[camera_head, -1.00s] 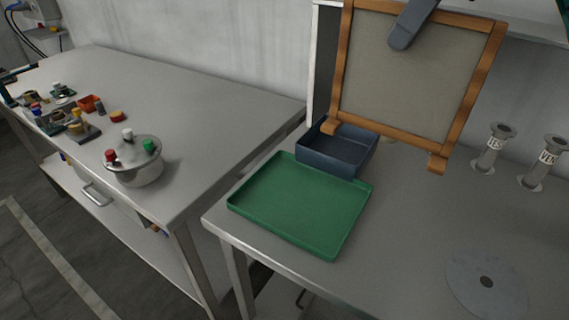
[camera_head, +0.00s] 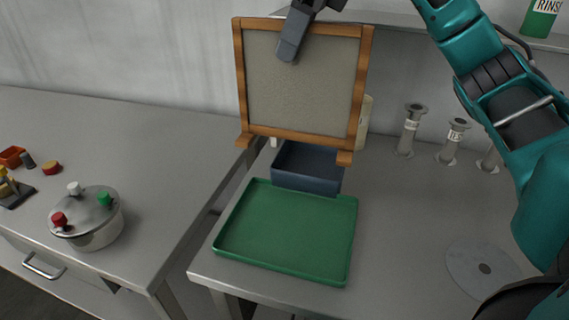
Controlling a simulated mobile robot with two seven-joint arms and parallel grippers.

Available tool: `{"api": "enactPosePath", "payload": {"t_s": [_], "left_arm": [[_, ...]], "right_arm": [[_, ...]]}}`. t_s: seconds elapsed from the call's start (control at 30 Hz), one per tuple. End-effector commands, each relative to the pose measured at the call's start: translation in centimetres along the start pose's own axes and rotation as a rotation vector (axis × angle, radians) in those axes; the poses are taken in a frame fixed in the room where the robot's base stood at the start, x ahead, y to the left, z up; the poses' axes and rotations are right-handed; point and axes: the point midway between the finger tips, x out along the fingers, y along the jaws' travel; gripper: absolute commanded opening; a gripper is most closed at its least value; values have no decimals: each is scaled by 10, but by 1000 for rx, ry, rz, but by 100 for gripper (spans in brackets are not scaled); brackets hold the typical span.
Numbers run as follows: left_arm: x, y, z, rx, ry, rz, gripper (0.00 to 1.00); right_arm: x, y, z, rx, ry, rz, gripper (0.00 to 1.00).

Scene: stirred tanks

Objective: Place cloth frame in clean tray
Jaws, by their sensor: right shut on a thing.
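The cloth frame (camera_head: 303,88) has a brown wooden border, grey cloth and small feet at its lower corners. It is upright at the back of the right table. My right gripper (camera_head: 290,45) is at its top edge, shut on it, with one finger showing in front of the cloth. The green tray (camera_head: 285,232) lies empty on the table, in front of the frame. A dark blue bin (camera_head: 308,168) stands between them, partly behind the frame's lower edge. Which one is the clean tray I cannot tell from any label. My left gripper is not in view.
A lidded steel pot (camera_head: 88,218) with coloured knobs stands on the left table, near small parts. Several labelled grey flanged pieces (camera_head: 410,130) stand at the back right. A grey disc (camera_head: 484,270) lies at the right. The table's middle right is clear.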

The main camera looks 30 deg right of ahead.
Motion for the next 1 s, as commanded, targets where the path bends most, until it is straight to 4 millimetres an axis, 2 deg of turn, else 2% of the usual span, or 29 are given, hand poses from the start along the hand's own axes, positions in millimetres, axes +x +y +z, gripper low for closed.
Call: {"api": "enactPosePath", "payload": {"t_s": [0.03,0.4,0.53,0.73,0.9,1.0], "left_arm": [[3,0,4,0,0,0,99],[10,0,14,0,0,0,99],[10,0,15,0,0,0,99],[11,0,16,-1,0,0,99],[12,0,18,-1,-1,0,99],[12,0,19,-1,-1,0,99]], "right_arm": [[15,0,-6,1,5,2,0],[105,0,-42,2,5,1,0],[125,0,-50,1,3,1,0],[141,0,-55,1,3,0,0],[165,0,-65,1,3,1,0],[173,0,-68,1,1,0,0]]}}
